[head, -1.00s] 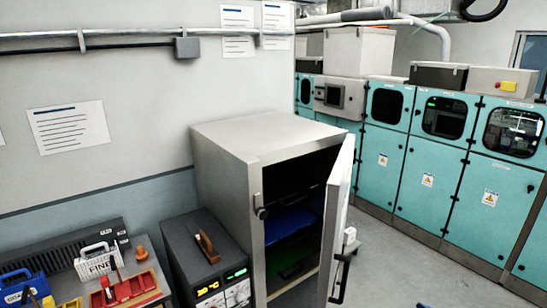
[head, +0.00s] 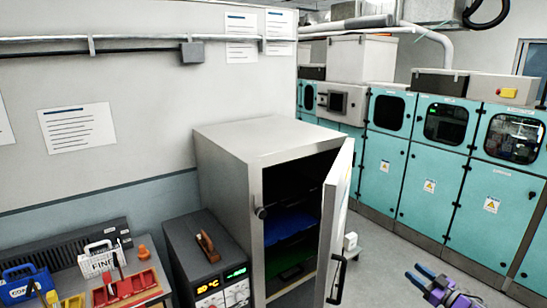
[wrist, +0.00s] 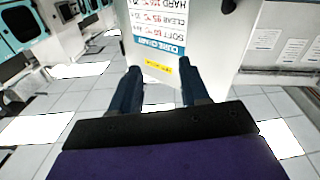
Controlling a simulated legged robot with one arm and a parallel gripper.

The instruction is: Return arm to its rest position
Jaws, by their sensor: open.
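My gripper (head: 428,283) shows at the lower right of the head view, in front of the teal cabinets and to the right of the open oven door. In the wrist view my gripper (wrist: 158,72) has its two dark fingers spread apart with nothing between them. Beyond the fingers is a pale panel with a printed sign (wrist: 160,28) reading "CURE CHART" and a small yellow label. My gripper appears apart from it.
A grey cabinet (head: 225,160) stands with its door (head: 340,215) open; blue and green trays show inside. Left of it are a dark instrument box (head: 190,240) and a bench with red bins (head: 125,290). Teal machines (head: 430,175) line the right.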

